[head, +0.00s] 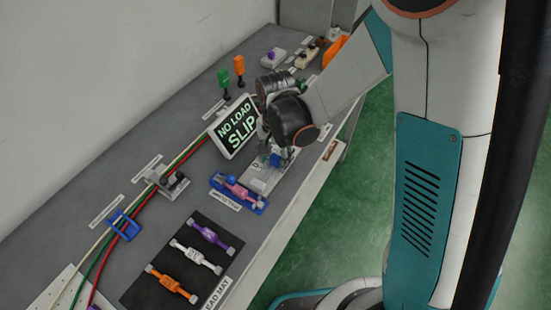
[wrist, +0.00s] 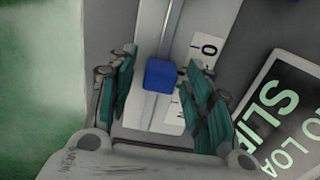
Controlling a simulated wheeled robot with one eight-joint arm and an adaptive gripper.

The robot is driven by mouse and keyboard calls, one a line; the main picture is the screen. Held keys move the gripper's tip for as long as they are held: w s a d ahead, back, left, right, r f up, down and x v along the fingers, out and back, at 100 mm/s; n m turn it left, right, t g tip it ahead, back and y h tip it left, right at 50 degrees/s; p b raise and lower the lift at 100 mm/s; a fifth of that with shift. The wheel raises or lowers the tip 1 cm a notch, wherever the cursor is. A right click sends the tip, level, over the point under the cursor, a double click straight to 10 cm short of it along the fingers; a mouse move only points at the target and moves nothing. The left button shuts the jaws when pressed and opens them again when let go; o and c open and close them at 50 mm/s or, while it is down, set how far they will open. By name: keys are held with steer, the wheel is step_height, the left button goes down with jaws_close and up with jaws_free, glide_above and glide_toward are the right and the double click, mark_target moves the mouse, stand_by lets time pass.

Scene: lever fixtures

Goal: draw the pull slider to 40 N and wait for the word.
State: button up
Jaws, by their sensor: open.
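The pull slider's blue block (wrist: 160,75) sits on a thin metal rail (wrist: 171,30) over a pale plate in the wrist view. A little of the blue also shows under my gripper in the head view (head: 276,160). My gripper (wrist: 158,62) is open, with one green finger on each side of the block. Gaps show between the block and both fingers. The display (head: 236,126) next to the slider reads "NO LOAD" and "SLIP". The plate's scale is mostly hidden; a "0" shows on a white label beside the rail.
A blue tray (head: 239,194) with a pink piece lies just in front of the slider. A black mat (head: 150,275) holds purple, white and orange pieces. Green (head: 223,79) and orange (head: 239,66) upright handles stand behind the display. Cables run along the bench's left side.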

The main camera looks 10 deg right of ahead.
steer(key=shift+f, duration=0.1)
steer(key=c, duration=0.9)
steer(key=shift+w+d, duration=0.7)
steer(key=shift+w, duration=0.2)
steer(key=o, duration=0.9)
step_height(320, 180, up, 12)
